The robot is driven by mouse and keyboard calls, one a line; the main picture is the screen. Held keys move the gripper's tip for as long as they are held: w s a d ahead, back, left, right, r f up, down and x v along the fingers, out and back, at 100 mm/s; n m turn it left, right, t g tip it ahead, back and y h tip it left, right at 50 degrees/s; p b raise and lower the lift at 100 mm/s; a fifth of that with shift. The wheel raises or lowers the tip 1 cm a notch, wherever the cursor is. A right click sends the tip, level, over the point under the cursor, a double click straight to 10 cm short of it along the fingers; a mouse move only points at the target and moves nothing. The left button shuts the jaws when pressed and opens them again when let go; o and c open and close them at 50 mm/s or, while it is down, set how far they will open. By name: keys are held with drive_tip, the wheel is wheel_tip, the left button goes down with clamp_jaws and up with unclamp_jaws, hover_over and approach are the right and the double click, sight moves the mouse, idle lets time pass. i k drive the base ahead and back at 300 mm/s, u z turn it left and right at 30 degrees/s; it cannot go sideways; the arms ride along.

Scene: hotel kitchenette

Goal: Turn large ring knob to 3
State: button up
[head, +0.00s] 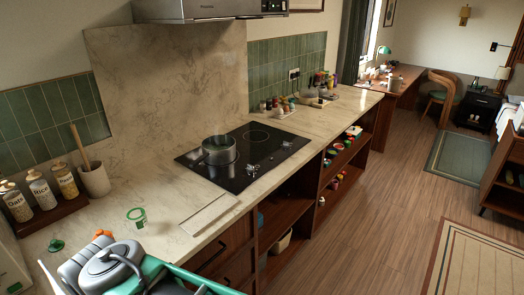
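The black glass cooktop (225,176) is set into the marble counter along the wall. Small silver knobs show on it: one group (253,168) near its front edge and another (287,145) at its right end. They are too small to tell which one is the large ring knob, or to read numbers or pointer positions. A steel pot (218,151) stands on the cooktop's left part, with what looks like steam above it. Grey, rounded parts that look like my folded arm show at the bottom left, well apart from the cooktop. I cannot make out my gripper's fingers.
A range hood (208,9) hangs above. Jars (41,190) and a utensil crock (94,179) stand at the left. A green-rimmed item (137,214) lies on the counter left of a pale board (209,214). Open shelves (287,200) run below. The wood floor (345,235) in front is clear.

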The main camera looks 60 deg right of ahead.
sight(250, 169)
drive_tip(key=z, duration=2)
drive_tip(key=i, duration=0.25)
drive_tip(key=z, duration=0.35)
drive_tip(key=k, duration=0.55)
drive_tip(key=z, duration=0.9)
drive_tip(key=i, duration=0.5)
drive_tip(key=u, duration=0.8)
drive_tip(key=i, duration=0.75)
drive_tip(key=u, duration=0.85)
